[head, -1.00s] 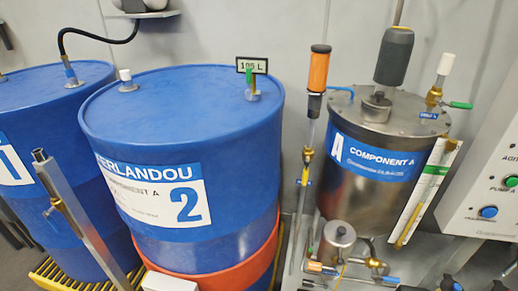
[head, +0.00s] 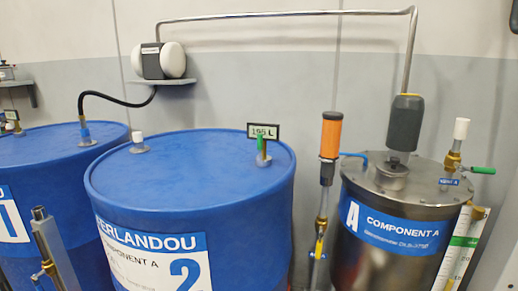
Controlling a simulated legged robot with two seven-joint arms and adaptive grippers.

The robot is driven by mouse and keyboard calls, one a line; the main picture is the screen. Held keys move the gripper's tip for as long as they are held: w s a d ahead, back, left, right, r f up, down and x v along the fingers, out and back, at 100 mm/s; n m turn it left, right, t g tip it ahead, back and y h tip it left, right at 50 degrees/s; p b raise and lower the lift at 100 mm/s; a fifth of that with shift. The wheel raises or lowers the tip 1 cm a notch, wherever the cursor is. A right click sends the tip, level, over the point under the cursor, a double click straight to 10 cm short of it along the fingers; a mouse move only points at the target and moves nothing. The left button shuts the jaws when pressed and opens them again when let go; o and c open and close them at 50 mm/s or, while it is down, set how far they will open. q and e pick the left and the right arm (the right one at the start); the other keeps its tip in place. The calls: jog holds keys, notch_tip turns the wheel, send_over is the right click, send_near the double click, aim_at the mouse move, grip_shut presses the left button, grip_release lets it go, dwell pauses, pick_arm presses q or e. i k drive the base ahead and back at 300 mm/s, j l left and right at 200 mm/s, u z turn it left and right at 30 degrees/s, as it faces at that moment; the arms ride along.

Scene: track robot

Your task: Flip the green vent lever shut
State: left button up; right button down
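A green lever (head: 483,170) sticks out to the right, nearly level, from a brass valve (head: 453,162) with a white cap on the steel Component A tank (head: 388,262). A small blue label is on the lid beside this valve. Neither of my grippers is in view.
An orange-capped column (head: 330,136) stands between drum and tank. A grey cylinder (head: 404,122) on the tank lid joins a pipe (head: 290,14) to a wall pump (head: 162,61). A metal pipe (head: 54,250) rises at lower left. Drum 1 (head: 68,150) is at left.

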aim_at(259, 136)
jog(key=i+j+z, duration=0.15)
jog(key=z, duration=0.35)
jog(key=i+j+z, duration=0.1)
jog(key=j+z, duration=0.35)
